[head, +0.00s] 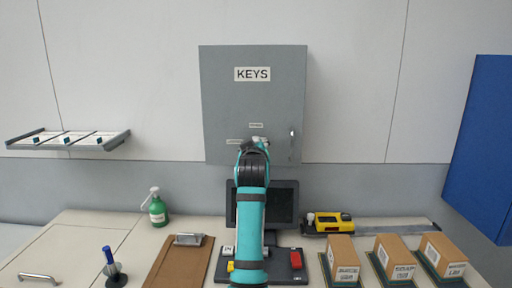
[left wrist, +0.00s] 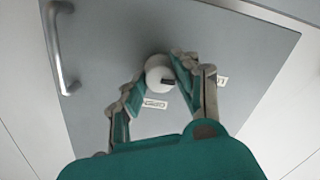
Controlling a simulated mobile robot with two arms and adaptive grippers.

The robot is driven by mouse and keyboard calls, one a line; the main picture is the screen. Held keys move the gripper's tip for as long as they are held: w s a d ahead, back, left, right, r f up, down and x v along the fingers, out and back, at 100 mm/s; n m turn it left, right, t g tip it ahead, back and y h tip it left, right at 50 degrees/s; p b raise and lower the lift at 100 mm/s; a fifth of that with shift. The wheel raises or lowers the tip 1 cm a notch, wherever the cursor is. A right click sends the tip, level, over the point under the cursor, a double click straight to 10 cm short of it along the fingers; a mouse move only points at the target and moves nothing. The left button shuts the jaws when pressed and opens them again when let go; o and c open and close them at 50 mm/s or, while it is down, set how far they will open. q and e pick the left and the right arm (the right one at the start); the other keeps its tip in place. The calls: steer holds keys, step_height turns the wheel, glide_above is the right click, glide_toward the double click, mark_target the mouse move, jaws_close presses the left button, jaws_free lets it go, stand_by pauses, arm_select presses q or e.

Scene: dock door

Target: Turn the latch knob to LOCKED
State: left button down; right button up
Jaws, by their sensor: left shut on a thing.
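The latch knob (left wrist: 157,69) is round and white with a dark pointer mark, on the front of the grey cabinet (head: 225,110) marked KEYS. In the left wrist view the mark points to the lower right, between a label (left wrist: 153,103) that seems to read OPEN and a partly hidden label (left wrist: 222,81). My left gripper (head: 254,146) is at the knob, with a finger on either side, shut on it. In the head view the gripper covers most of the knob. My right gripper is not in view.
A bar handle (head: 291,144) is right of the knob. A blue cabinet (head: 485,145) is at right, a shelf (head: 70,141) at left.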

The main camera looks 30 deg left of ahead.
arm_select(q)
steer(key=c, duration=1)
jaws_free()
steer(key=shift+s, duration=0.1)
steer(key=v, duration=1.2)
